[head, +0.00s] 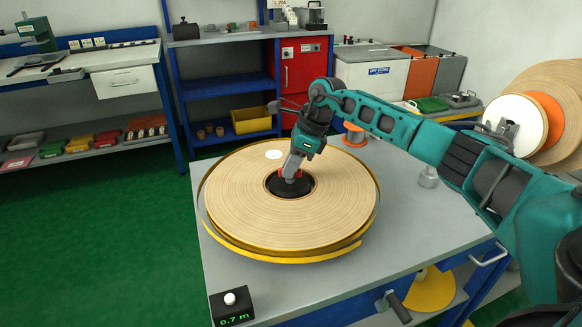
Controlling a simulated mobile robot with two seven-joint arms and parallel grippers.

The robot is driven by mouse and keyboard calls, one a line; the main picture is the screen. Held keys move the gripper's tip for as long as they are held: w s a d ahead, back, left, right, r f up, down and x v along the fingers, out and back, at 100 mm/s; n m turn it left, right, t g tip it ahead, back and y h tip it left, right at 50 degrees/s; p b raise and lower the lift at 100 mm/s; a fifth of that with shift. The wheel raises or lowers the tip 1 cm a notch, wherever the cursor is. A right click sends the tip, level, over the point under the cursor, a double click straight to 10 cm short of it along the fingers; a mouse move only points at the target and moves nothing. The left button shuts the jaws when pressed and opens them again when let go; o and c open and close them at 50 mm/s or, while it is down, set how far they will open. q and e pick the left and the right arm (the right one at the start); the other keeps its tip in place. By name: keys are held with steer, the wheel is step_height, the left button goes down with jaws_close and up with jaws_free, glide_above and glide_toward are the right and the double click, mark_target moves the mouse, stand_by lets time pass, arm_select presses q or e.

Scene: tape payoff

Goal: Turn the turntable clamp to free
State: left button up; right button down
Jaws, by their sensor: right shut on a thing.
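A large flat roll of tan tape (235,205) lies on a yellow-rimmed turntable (290,256) on the grey table. At its centre is a dark round hub (274,184), where the turntable clamp is, with small red parts beside the fingers. My right gripper (291,174) reaches down into the hub and is shut on the clamp there. The fingers hide most of the clamp, so its setting cannot be read. My left gripper is not in view.
A small black box with a white button (230,299) reading 0.7 m stands at the table's near left corner. An orange spool (354,134) stands behind the roll. Large reels (555,117) are at the far right.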

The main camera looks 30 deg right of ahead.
steer(key=shift+n+g+b, duration=0.35)
steer(key=shift+n+g, duration=0.05)
steer(key=shift+n, duration=0.8)
steer(key=shift+n+g+y, duration=0.3)
steer(key=shift+n, duration=0.6)
steer(key=shift+b, duration=0.3)
steer(key=c, duration=1.2)
jaws_free()
steer(key=shift+o, duration=0.2)
steer(key=p+v, duration=0.1)
steer(key=v, duration=1.2)
steer(key=shift+w+p, duration=0.15)
steer(key=shift+p, duration=0.2)
